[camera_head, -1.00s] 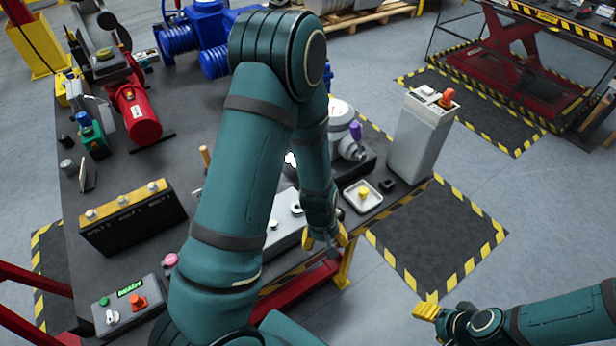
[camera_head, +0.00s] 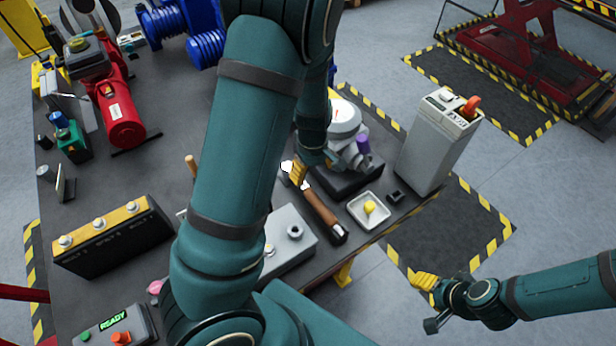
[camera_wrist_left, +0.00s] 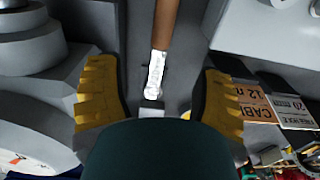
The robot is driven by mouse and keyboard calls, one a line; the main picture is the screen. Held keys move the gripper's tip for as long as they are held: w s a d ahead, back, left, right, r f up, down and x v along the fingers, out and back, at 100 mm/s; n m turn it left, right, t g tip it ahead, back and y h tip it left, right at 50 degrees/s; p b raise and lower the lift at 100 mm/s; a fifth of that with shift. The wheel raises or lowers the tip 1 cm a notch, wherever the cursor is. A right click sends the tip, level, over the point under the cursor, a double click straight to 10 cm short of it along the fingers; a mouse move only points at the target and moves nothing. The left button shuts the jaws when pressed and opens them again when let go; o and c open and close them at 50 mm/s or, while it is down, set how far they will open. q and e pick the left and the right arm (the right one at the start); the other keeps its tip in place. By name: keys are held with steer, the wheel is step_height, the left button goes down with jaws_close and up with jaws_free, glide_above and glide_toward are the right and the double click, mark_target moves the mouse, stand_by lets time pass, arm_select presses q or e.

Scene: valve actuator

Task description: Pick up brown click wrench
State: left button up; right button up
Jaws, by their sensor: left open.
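The brown click wrench (camera_head: 320,207) lies on the dark table, between the grey box and the dark base of the white-and-grey valve device. In the left wrist view, the brown handle (camera_wrist_left: 166,25) and a silver metal part show between two yellow fingers. My left gripper (camera_head: 299,170) is over the wrench's far end. It is open, and the fingers (camera_wrist_left: 158,75) stand apart on either side without visible contact. My right gripper (camera_head: 431,303) is off the table at the lower right, its fingers apart and empty.
The valve device (camera_head: 345,140) stands close beside the left gripper. The grey box (camera_head: 290,245) is on the other side. A white tray (camera_head: 360,222) with a yellow button sits near the table edge. A tall grey cabinet (camera_head: 437,145) stands right.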

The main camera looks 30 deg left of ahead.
mark_target(312, 194)
arm_select(q)
steer(key=shift+s+f, duration=0.15)
steer(key=shift+f, duration=0.2)
step_height(312, 194, down, 7)
steer(key=shift+d+f+b, duration=0.1)
steer(key=shift+f+b, duration=0.1)
steer(key=shift+b, duration=0.6)
steer(key=shift+s+f, duration=0.1)
steer(key=shift+f, duration=2.6)
